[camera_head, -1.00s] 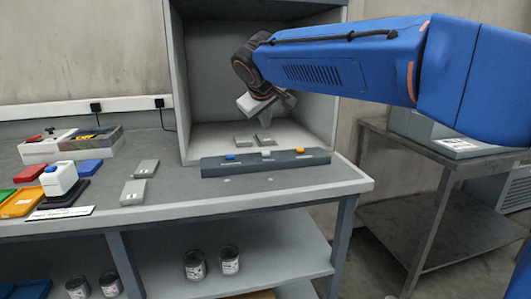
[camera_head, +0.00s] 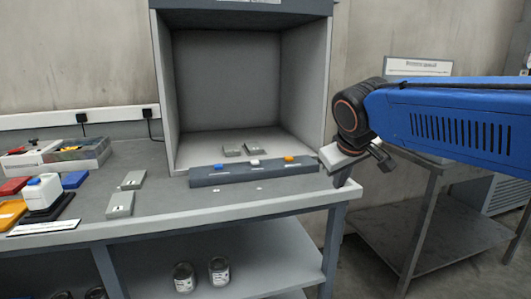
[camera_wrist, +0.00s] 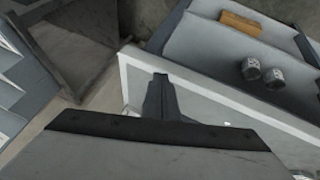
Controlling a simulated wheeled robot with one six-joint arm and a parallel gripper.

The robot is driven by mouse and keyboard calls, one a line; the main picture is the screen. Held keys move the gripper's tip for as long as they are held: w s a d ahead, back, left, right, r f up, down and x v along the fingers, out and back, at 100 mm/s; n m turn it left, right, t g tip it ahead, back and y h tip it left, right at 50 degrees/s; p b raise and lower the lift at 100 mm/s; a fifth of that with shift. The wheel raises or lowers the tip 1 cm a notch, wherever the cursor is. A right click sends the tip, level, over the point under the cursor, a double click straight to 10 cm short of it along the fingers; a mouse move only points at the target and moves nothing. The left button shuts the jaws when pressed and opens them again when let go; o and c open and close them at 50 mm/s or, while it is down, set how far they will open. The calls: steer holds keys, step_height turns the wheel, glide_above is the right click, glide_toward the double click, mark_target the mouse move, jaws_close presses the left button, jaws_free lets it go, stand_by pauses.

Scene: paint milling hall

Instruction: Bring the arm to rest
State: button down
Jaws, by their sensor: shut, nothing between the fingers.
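My blue arm (camera_head: 450,118) reaches in from the right in the head view, its dark wrist joint beyond the right front corner of the workbench (camera_head: 285,203). My gripper (camera_head: 384,160) hangs near that corner, outside the grey booth (camera_head: 228,85). In the wrist view my gripper (camera_wrist: 160,82) shows its dark fingers together, with nothing between them. They appear over the bench's pale edge (camera_wrist: 126,85); whether they clear it in height is hard to tell.
A grey strip with coloured buttons (camera_head: 225,176) lies at the booth's front. Small grey blocks (camera_head: 120,204), a white bottle (camera_head: 43,192) and coloured trays are left on the bench. Cans (camera_head: 219,270) stand on the lower shelf. A metal side table (camera_head: 400,233) stands right.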

steer(key=s+d+f+m+g, duration=0.1)
steer(key=s+d+f+m, duration=0.1)
steer(key=s+d+f, duration=0.3)
steer(key=s+d+f+m+g+y, duration=0.1)
steer(key=s+d+f, duration=0.4)
steer(key=s+f, duration=0.8)
steer(key=s+m, duration=0.1)
steer(key=s, duration=0.4)
steer(key=shift+s+m, duration=0.15)
steer(key=shift+m, duration=0.25)
